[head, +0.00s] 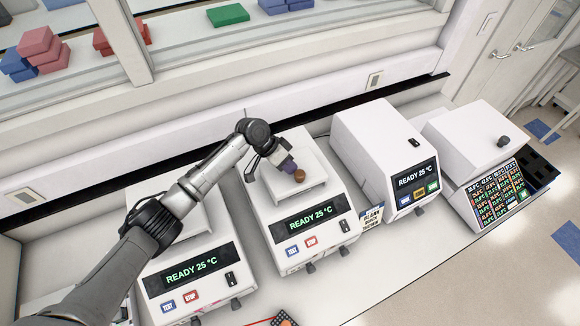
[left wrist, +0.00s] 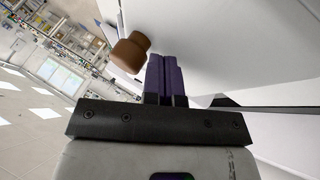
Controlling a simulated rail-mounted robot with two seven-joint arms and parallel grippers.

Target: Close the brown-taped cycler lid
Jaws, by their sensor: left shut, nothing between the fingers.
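The cycler with the brown knob (head: 299,176) stands in the middle of the head view, its screen (head: 309,219) reading READY 25 °C. Its white lid (head: 311,158) lies low over the body; I cannot tell whether it is fully seated. My left gripper (head: 288,167) is over the lid, right beside the knob, with its purple fingers shut and empty. In the left wrist view the brown knob (left wrist: 130,52) is just left of the closed purple fingers (left wrist: 166,75), close to them but not between them. My right gripper is not in view.
Another READY 25 °C cycler (head: 193,268) stands to the left, partly behind my left arm. To the right are a white box-shaped device (head: 374,139) and a unit with a many-celled screen (head: 496,195). A wall runs behind; bare bench (head: 385,262) lies in front.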

